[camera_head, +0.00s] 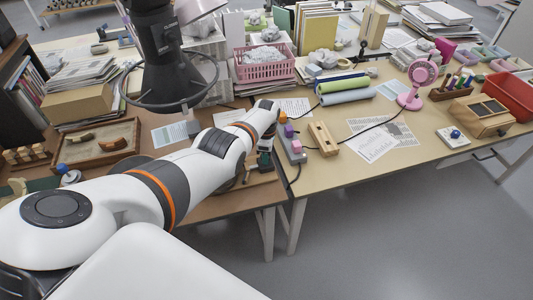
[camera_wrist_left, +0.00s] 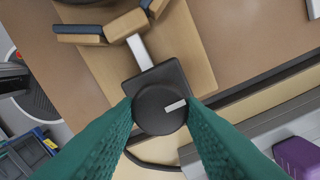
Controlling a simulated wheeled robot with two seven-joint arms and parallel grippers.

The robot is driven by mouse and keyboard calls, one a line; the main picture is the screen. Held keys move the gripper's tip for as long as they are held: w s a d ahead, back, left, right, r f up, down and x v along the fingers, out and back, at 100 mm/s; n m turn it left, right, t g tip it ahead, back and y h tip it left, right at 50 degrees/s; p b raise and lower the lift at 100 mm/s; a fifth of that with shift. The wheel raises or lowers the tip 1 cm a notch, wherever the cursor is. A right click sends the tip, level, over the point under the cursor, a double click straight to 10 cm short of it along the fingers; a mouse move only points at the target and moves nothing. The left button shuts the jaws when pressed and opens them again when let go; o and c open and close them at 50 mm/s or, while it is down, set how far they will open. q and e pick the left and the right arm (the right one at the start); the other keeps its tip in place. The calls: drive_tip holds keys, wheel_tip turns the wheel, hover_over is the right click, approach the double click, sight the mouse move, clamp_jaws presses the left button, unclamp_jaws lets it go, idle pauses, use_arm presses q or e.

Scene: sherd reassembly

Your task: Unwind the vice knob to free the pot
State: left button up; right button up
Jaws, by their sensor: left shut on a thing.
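My left gripper (camera_wrist_left: 160,106) has its two green fingers shut on the round black vice knob (camera_wrist_left: 158,118), one on each side. The knob has a white mark on its face, pointing to the right. Behind it are a black block (camera_wrist_left: 158,76) and a pale metal bar (camera_wrist_left: 138,52) on a wooden base (camera_wrist_left: 188,45). My right gripper is not seen.
A grey power strip (camera_head: 291,146) and a wooden block (camera_head: 323,139) lie right of the gripper. A wooden tray (camera_head: 95,145) with sherds is at left. A pink basket (camera_head: 264,68) is farther back.

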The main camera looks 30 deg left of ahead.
use_arm(q)
drive_tip(key=shift+w+a+r, duration=0.1)
drive_tip(key=shift+r, duration=0.1)
drive_tip(key=o, duration=0.8)
drive_tip(key=shift+c, duration=0.2)
drive_tip(key=shift+o, duration=1.1)
drive_tip(key=shift+f, duration=0.1)
wheel_tip(320, 180, up, 6)
drive_tip(key=p, duration=0.4)
wheel_tip(320, 180, up, 6)
drive_tip(key=shift+p, duration=0.35)
